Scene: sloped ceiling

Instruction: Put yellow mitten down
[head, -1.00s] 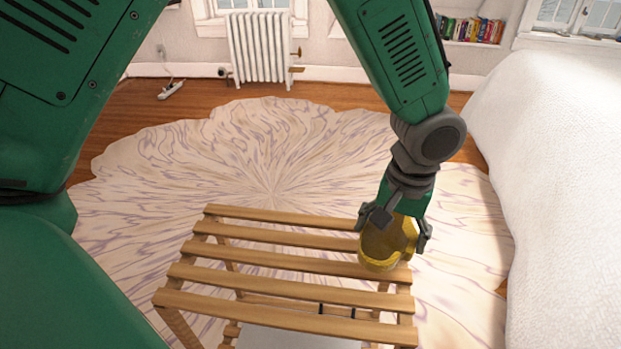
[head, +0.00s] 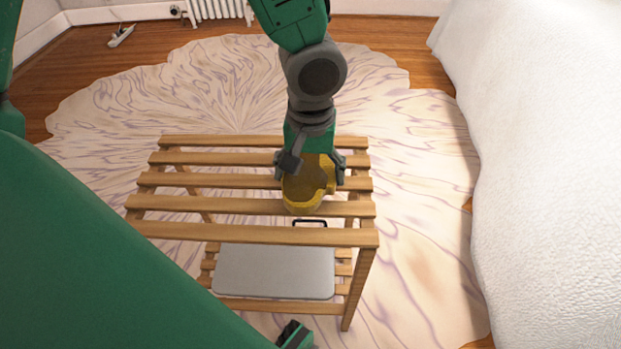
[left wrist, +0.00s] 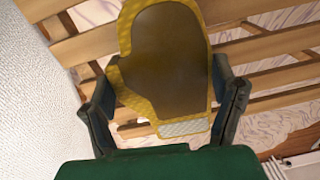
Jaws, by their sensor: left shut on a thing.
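The yellow mitten (head: 306,190) has a brown-grey palm patch and a yellow edge. My left gripper (head: 310,177) is shut on it, with one finger on each side. The mitten is over the right part of the slatted wooden rack (head: 215,206). I cannot tell whether it touches the slats. In the left wrist view the mitten (left wrist: 168,62) sits between the two fingers, its pale cuff toward the palm of the gripper, with the slats (left wrist: 265,46) behind it.
A grey flat case (head: 275,272) with a dark handle lies on the rack's lower shelf. The rack's top slats left of the mitten are clear. A white-covered bed (head: 545,150) stands at the right. A pale round rug (head: 240,85) lies under the rack.

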